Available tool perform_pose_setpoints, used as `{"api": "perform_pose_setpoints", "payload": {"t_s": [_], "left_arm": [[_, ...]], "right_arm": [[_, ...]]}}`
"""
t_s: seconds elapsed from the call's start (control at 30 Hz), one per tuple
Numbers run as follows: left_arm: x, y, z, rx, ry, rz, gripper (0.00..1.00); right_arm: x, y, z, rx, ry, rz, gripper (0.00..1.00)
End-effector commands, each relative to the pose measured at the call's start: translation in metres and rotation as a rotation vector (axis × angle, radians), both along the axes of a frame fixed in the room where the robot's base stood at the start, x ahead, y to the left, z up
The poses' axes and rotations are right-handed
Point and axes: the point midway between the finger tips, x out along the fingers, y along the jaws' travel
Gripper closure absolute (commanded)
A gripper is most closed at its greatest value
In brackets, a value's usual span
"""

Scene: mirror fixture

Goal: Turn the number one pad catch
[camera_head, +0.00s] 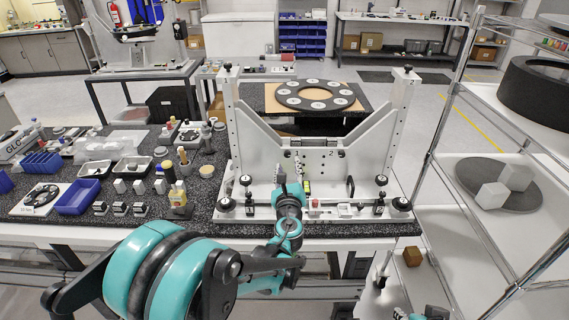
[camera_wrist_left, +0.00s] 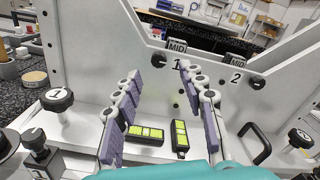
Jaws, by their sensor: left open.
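The grey mirror fixture (camera_head: 250,140) stands upright on the bench. In the left wrist view, its plate carries a "1" label (camera_wrist_left: 176,64) with a small black catch knob (camera_wrist_left: 157,60) just left of it. A "2" label (camera_wrist_left: 236,77) has a similar black knob (camera_wrist_left: 258,83) on its right. My left gripper (camera_head: 291,180) is in front of the plate's lower middle. In the left wrist view the left gripper (camera_wrist_left: 160,72) is open and empty, its purple-padded fingers apart, with knob one appearing between the tips. Contact cannot be told.
Large black knobs (camera_wrist_left: 57,97) (camera_wrist_left: 301,138) flank the fixture base. A black handle (camera_wrist_left: 255,144) and two black blocks with yellow-green faces (camera_wrist_left: 143,133) (camera_wrist_left: 180,135) are near the fingers. Bottles and trays (camera_head: 75,197) crowd the bench's left. A wire shelf (camera_head: 455,90) stands right.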

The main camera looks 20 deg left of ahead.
Motion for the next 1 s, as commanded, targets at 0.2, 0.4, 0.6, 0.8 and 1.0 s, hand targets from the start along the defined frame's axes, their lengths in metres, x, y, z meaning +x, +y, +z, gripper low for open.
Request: {"api": "perform_pose_setpoints", "payload": {"t_s": [0.2, 0.4, 0.6, 0.8, 1.0], "left_arm": [[0.033, 0.010, -0.002, -0.002, 0.000, 0.002, 0.59], [0.046, 0.014, 0.000, -0.003, 0.000, 0.003, 0.59], [0.047, 0.014, 0.000, -0.004, 0.000, 0.003, 0.59], [0.046, 0.014, 0.000, -0.004, 0.000, 0.003, 1.00], [0.046, 0.014, 0.000, -0.006, 0.000, 0.003, 1.00]], "right_arm": [[0.000, 0.000, -0.009, 0.000, 0.000, 0.000, 0.60], [0.000, 0.000, -0.011, 0.000, 0.000, 0.000, 0.60], [0.000, 0.000, -0.011, 0.000, 0.000, 0.000, 0.60], [0.000, 0.000, -0.011, 0.000, 0.000, 0.000, 0.60], [0.000, 0.000, -0.011, 0.000, 0.000, 0.000, 0.60]]}}
